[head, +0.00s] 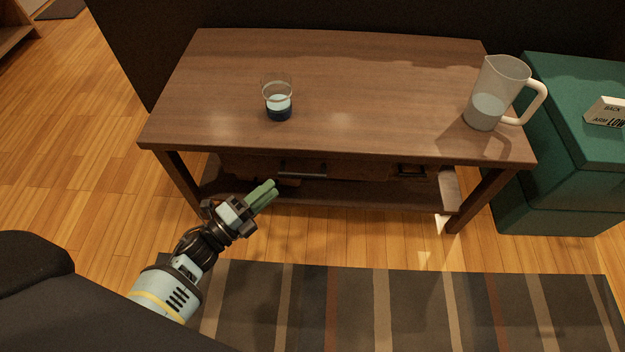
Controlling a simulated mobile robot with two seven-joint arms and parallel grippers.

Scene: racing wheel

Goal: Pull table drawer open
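The wooden table (350,80) has a drawer (350,172) under its top, mostly shaded by the table's front edge. A dark bar handle (303,175) shows on the left part of the drawer front. The drawer looks shut, though the overhang hides much of it. My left gripper (267,193) is in front of the table, below and left of the bar handle, with its green fingers pointing up toward it. It appears apart from the handle and holds nothing that I can see. The fingers lie close together in this view, so their opening is unclear. My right gripper is not in view.
A glass (278,103) with dark liquid and a pitcher (488,98) stand on the table top. A darker square fitting (410,170) is under the top at right. A green box (580,150) stands right of the table. A striped rug (400,310) lies in front.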

